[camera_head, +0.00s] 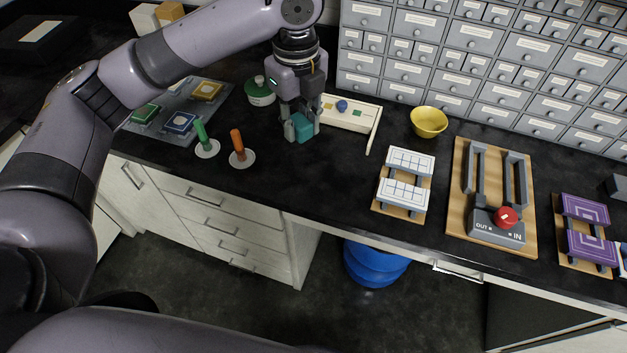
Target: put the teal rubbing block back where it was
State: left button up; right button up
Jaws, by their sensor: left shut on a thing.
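The teal rubbing block (302,127) is between the fingers of my left gripper (300,130), which is shut on it. The gripper points down over the black counter, just left of a shallow cream tray (345,122). I cannot tell whether the block touches the counter. The tray holds a blue round piece (342,105) and small yellow and green pieces. My right gripper is not in view.
Left of the block stand an orange-handled tool (237,142) and a green-handled tool (201,133) on white discs, and a green-lidded round container (259,90). A yellow bowl (429,121) and white tiled racks (404,192) stand to the right. Drawers (480,60) line the back.

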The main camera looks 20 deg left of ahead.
pick_arm(q)
jog(key=shift+w+d+r+m, duration=0.15)
jog(key=shift+w+m, duration=0.3)
jog(key=shift+m, duration=0.65)
jog(key=w+m, duration=0.1)
jog(key=m, duration=0.9)
send_over(313, 180)
notch_tip(313, 180, down, 14)
jog(key=shift+r, duration=0.25)
jog(key=shift+f, duration=2.3)
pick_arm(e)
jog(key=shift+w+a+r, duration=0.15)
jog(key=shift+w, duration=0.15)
pick_arm(q)
jog(key=shift+f, duration=0.1)
jog(key=o, duration=1)
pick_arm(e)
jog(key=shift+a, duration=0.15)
